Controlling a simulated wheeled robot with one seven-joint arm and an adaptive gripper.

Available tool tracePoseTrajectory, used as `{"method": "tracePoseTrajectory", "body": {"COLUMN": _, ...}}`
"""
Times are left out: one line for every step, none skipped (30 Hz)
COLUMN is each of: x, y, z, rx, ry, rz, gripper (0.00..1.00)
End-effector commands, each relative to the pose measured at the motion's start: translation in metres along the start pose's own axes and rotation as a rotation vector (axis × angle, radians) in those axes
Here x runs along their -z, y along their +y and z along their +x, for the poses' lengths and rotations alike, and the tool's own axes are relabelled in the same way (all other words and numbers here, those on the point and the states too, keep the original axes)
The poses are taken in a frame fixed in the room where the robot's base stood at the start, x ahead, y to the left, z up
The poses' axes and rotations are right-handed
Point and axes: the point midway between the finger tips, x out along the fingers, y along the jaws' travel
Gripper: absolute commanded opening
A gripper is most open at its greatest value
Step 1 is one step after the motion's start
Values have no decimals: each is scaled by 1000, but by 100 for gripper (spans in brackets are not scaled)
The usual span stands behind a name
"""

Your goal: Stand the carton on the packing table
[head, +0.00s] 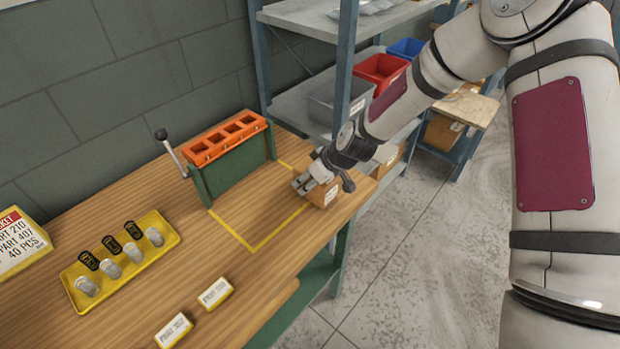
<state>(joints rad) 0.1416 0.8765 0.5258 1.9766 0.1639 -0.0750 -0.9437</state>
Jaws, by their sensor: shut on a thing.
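A small brown carton (325,194) with a white label is at the right edge of the wooden packing table (265,207), near the right side of a yellow outlined square. My gripper (318,184) is shut on the carton from above, and the wrist hides its top. The carton looks about upright. I cannot tell whether its base touches the table or is slightly above it.
An orange-topped green fixture with a lever (228,143) stands behind the square. Shelving (345,75) with bins rises behind right. The square's middle is clear.

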Motion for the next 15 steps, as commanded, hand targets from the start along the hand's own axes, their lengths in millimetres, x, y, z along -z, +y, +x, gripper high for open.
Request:
{"method": "tracePoseTrajectory", "body": {"x": 0, "y": 0, "z": 0, "rx": -1, "ry": 2, "rz": -1, "gripper": 0}}
{"method": "tracePoseTrajectory", "body": {"x": 0, "y": 0, "z": 0, "rx": -1, "ry": 2, "rz": -1, "gripper": 0}}
{"method": "tracePoseTrajectory", "body": {"x": 0, "y": 0, "z": 0, "rx": -1, "ry": 2, "rz": -1, "gripper": 0}}
{"method": "tracePoseTrajectory", "body": {"x": 0, "y": 0, "z": 0, "rx": -1, "ry": 2, "rz": -1, "gripper": 0}}
{"method": "tracePoseTrajectory", "body": {"x": 0, "y": 0, "z": 0, "rx": -1, "ry": 2, "rz": -1, "gripper": 0}}
{"method": "tracePoseTrajectory", "body": {"x": 1, "y": 0, "z": 0, "rx": -1, "ry": 2, "rz": -1, "gripper": 0}}
{"method": "tracePoseTrajectory", "body": {"x": 0, "y": 0, "z": 0, "rx": -1, "ry": 2, "rz": -1, "gripper": 0}}
{"method": "tracePoseTrajectory", "body": {"x": 0, "y": 0, "z": 1, "rx": -1, "ry": 2, "rz": -1, "gripper": 0}}
{"method": "tracePoseTrajectory", "body": {"x": 0, "y": 0, "z": 1, "rx": -1, "ry": 2, "rz": -1, "gripper": 0}}
{"method": "tracePoseTrajectory", "body": {"x": 0, "y": 0, "z": 2, "rx": -1, "ry": 1, "rz": -1, "gripper": 0}}
{"method": "tracePoseTrajectory", "body": {"x": -1, "y": 1, "z": 3, "rx": -1, "ry": 1, "rz": -1, "gripper": 0}}
{"method": "tracePoseTrajectory", "body": {"x": -2, "y": 0, "z": 3, "rx": 0, "ry": 0, "rz": -1, "gripper": 55}}
{"method": "tracePoseTrajectory", "body": {"x": -2, "y": 0, "z": 3, "rx": 0, "ry": 0, "rz": -1, "gripper": 62}}
{"method": "tracePoseTrajectory", "body": {"x": -2, "y": 0, "z": 3, "rx": 0, "ry": 0, "rz": 0, "gripper": 68}}
{"method": "tracePoseTrajectory", "body": {"x": -2, "y": 0, "z": 3, "rx": 0, "ry": 0, "rz": -1, "gripper": 68}}
